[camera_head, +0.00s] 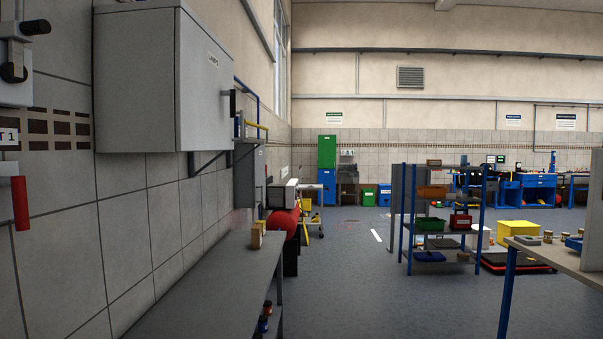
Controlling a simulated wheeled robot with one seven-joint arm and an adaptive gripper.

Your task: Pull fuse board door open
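A grey wall cabinet (136,85), which looks like the fuse board, hangs on the tiled wall at the upper left. Its door (203,95) faces right and is seen at a steep angle. The door appears shut against the box. A small label sits near the door's top, and a dark handle (231,103) sticks out at its far edge. My gripper is not in view, so its place relative to the door cannot be told.
A grey bench (215,285) runs along the wall below the cabinet, with a small brown block (257,236) on it. A blue-framed shelf (442,215) stands right of centre, and a table (555,258) at the right. Floor between bench and shelf is clear.

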